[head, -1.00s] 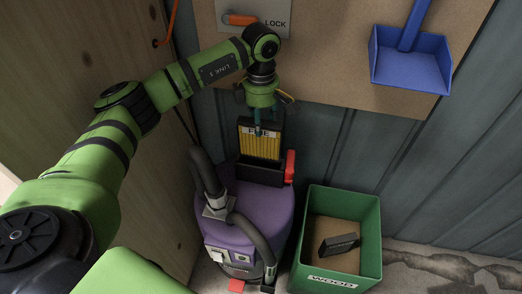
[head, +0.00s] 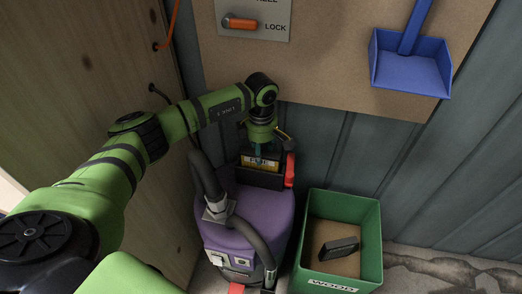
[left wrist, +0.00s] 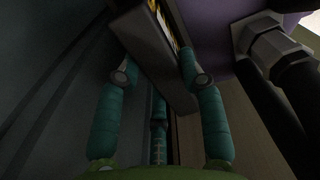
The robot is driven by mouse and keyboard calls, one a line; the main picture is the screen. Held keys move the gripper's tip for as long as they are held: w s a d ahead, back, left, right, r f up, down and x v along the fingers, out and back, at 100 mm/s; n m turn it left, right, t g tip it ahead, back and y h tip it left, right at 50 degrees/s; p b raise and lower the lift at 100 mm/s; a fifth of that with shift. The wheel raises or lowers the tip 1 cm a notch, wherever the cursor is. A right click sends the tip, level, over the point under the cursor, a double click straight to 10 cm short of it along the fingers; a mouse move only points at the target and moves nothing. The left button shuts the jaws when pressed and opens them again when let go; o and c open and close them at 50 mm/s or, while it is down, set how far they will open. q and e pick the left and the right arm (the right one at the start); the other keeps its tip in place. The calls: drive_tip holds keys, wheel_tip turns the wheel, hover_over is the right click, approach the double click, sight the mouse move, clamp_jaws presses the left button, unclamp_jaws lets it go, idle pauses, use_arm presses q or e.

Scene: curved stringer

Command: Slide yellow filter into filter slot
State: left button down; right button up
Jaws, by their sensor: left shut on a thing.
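The yellow filter (head: 262,162) has a dark frame and stands upright, its lower part hidden inside the filter slot (head: 258,180), a black housing on top of the purple vacuum. Only its upper strip shows in the head view. My left gripper (head: 258,150) is shut on the filter's top edge from above. In the left wrist view, the teal fingers (left wrist: 160,75) lie on either side of the filter's dark top edge (left wrist: 165,85), with a little yellow (left wrist: 160,14) showing beyond it. I cannot tell whether the filter touches the slot bottom. My right gripper is out of view.
A red latch (head: 290,171) stands at the slot's right side. The purple vacuum (head: 255,217) has a dark hose (head: 205,175) at left. A green bin (head: 370,235) holds a dark block (head: 338,248). A wooden wall (head: 90,95) is close at left.

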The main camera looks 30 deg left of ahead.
use_arm(q)
drive_tip(key=shift+f, duration=0.15)
drive_tip(key=c, duration=0.8)
unclamp_jaws()
drive_tip(key=shift+o, duration=0.2)
drive_tip(key=shift+r, duration=0.35)
wheel_tip(320, 180, up, 12)
drive_tip(key=shift+f, duration=0.15)
